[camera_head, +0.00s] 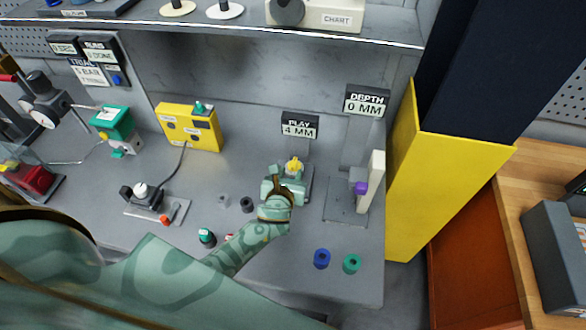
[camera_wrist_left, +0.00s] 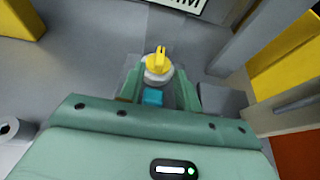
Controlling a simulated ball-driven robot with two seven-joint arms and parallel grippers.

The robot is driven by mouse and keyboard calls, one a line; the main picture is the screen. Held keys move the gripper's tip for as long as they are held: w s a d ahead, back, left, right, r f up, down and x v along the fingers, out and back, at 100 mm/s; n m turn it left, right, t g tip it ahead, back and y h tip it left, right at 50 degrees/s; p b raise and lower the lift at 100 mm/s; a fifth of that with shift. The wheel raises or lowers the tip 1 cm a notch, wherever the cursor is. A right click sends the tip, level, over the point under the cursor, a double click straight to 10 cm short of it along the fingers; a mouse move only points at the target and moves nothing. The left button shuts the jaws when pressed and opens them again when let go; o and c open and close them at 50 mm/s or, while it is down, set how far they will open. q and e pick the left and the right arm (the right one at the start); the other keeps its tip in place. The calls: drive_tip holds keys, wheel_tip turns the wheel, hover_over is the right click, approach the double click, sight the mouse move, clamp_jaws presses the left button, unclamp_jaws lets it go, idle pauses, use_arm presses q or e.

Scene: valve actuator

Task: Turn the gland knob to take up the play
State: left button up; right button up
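The yellow gland knob (camera_head: 294,166) stands on a small fixture below a sign reading PLAY 4 MM (camera_head: 300,125). In the left wrist view the knob (camera_wrist_left: 156,60) has a raised yellow grip on a pale round base. My left gripper (camera_head: 287,183) is at the fixture. In the wrist view its two green fingers (camera_wrist_left: 157,80) are spread, one on each side of the knob's base, with a cyan block (camera_wrist_left: 152,97) between them nearer the palm. Whether the fingers touch the knob is not clear. My right gripper is in neither view.
A depth stand (camera_head: 375,180) with a purple slider and a sign reading DEPTH 0 MM is to the right, beside a yellow panel (camera_head: 430,190). Blue (camera_head: 321,258) and green (camera_head: 352,263) rings lie in front. A yellow box (camera_head: 188,128) stands to the left.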

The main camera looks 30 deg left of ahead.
sight(294, 165)
use_arm(q)
drive_tip(key=b+x, duration=0.1)
drive_tip(key=x, duration=0.2)
drive_tip(key=shift+f, duration=0.1)
drive_tip(key=shift+w+a+f, duration=0.15)
drive_tip(key=shift+w, duration=0.55)
clamp_jaws()
